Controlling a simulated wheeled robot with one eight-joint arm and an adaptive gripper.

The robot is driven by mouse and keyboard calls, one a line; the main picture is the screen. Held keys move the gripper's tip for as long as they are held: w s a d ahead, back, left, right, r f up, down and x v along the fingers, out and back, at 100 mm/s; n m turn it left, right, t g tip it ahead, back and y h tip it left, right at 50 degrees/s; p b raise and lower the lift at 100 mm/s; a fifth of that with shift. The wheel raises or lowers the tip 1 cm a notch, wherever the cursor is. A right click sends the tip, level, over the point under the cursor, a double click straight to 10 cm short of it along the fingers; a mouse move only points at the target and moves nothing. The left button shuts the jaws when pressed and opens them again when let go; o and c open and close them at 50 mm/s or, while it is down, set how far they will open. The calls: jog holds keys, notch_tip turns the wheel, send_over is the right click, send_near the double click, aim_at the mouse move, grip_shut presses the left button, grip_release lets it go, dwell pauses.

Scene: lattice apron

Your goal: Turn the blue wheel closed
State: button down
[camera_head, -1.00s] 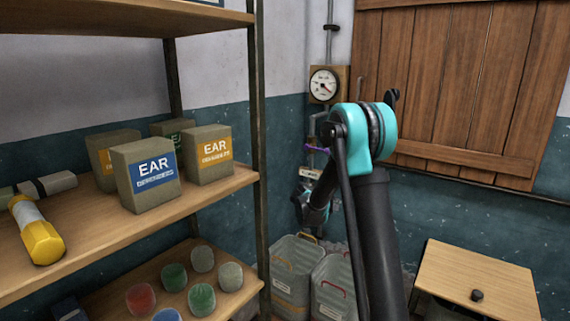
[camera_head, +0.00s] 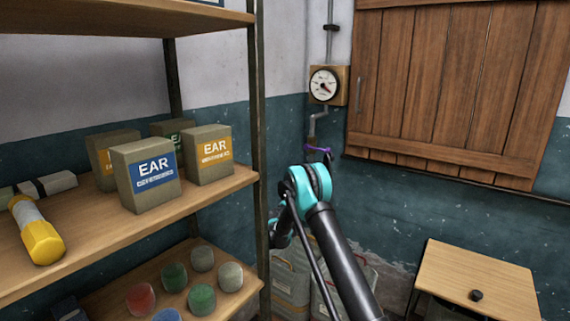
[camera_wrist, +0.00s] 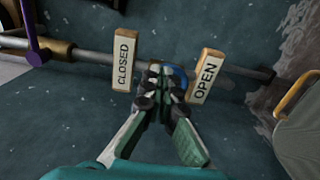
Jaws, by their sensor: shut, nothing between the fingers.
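In the wrist view, a blue wheel (camera_wrist: 178,73) sits on a pipe between two wooden signs. The CLOSED sign (camera_wrist: 125,61) is on its left and the OPEN sign (camera_wrist: 206,77) on its right. My gripper (camera_wrist: 163,78) is shut and empty, with its fingertips in front of the wheel's left part. The fingers hide much of the wheel. I cannot tell whether they touch it. In the head view, my arm hides the wheel and both signs.
A purple lever (camera_wrist: 34,36) is on the same pipe to the left, also seen in the head view (camera_head: 318,150). A gauge (camera_head: 325,85) hangs above. Grey bins (camera_head: 288,280) stand below. A shelf (camera_head: 130,235) with boxes is at left, a small table (camera_head: 480,275) at right.

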jog(key=x, duration=0.7)
jog(key=shift+s+f, duration=0.1)
jog(key=shift+f, duration=0.55)
dwell(0.8)
jog(key=shift+f, duration=0.35)
jog(key=shift+d+f, duration=0.1)
jog(key=shift+f, duration=0.45)
jog(key=shift+f, duration=0.1)
jog(key=shift+f, duration=0.3)
jog(key=shift+a+f, duration=0.25)
jog(key=shift+f, duration=0.2)
jog(key=shift+d+f, duration=0.1)
jog(key=shift+d, duration=0.05)
